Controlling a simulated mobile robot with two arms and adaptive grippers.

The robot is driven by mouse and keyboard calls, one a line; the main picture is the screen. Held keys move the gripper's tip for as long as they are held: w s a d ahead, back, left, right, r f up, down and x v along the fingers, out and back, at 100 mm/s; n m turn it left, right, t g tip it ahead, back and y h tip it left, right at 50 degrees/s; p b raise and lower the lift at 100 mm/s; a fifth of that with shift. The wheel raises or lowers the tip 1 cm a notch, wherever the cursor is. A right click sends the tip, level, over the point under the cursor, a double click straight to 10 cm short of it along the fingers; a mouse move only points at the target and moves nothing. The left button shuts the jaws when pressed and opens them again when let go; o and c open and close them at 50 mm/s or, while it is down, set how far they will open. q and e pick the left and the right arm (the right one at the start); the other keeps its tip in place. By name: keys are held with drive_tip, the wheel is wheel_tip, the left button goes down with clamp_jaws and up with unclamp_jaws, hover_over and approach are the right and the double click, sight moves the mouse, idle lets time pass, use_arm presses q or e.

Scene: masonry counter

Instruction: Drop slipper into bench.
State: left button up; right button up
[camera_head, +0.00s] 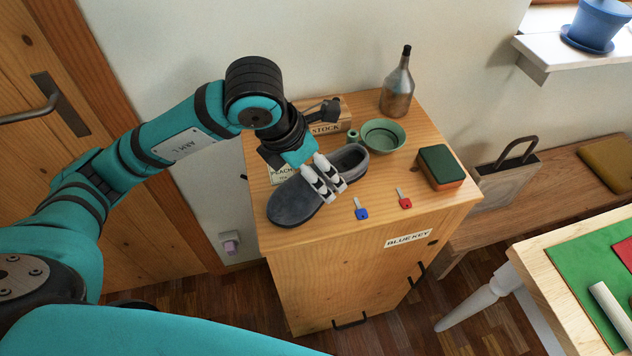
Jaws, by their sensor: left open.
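A dark grey slipper (290,203) lies on top of the wooden cabinet (330,235), near its left side. My left gripper (329,192) is right over the slipper's middle, with its pale fingers pointing down at it. The gripper is open; whether its fingers touch the slipper I cannot tell. The wooden bench (517,203) stands along the wall to the right of the cabinet, with a bag with a dark handle (503,178) and a yellow-brown flat item (607,162) on it. My right gripper is not in view.
The cabinet top also holds a green bowl (383,135), a bottle (398,87), a sponge (440,167), a blue key (361,210), a red key (404,199) and a box marked STOCK (330,116). A table (548,262) stands at the lower right.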

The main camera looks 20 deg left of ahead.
sight(315, 169)
use_arm(q)
drive_tip(key=x, duration=0.2)
drive_tip(key=p+x, duration=0.1)
drive_tip(key=x, duration=0.1)
drive_tip(key=shift+w+a+f, duration=0.1)
drive_tip(key=shift+w+f, duration=0.05)
drive_tip(key=shift+w, duration=0.2)
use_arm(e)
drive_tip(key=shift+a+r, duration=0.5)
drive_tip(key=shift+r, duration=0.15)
use_arm(q)
drive_tip(key=shift+c, duration=0.2)
